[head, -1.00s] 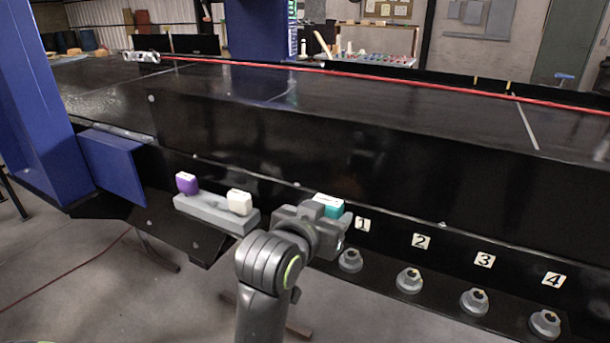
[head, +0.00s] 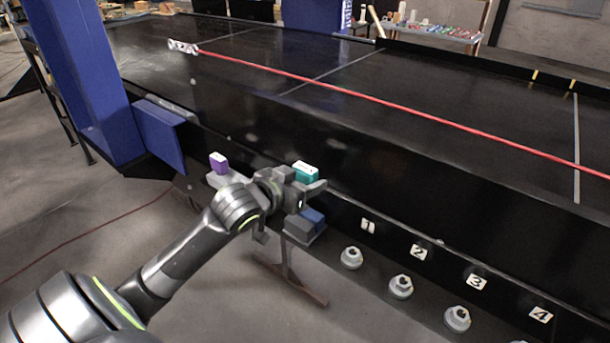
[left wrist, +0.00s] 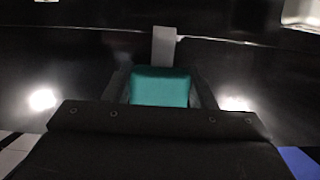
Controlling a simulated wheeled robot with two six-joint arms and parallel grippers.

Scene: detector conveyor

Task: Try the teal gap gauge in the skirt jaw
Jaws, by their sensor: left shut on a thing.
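The teal gap gauge (head: 306,171) is held between the fingers of my left gripper (head: 304,184), beside the black conveyor skirt. In the left wrist view the teal gauge (left wrist: 160,87) sits squarely between the two dark fingers. A narrow grey strip (left wrist: 164,47) stands just beyond it; I cannot tell whether it belongs to the gauge or to the skirt. I cannot make out the skirt jaw for certain. My right gripper is not in view.
A purple gauge (head: 219,161) stands in a grey rack (head: 216,180) partly behind my arm. A blue and grey block (head: 304,224) is just below the gripper. Grey knobs (head: 351,258) under numbered labels line the right. A red cord (head: 380,103) crosses the belt.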

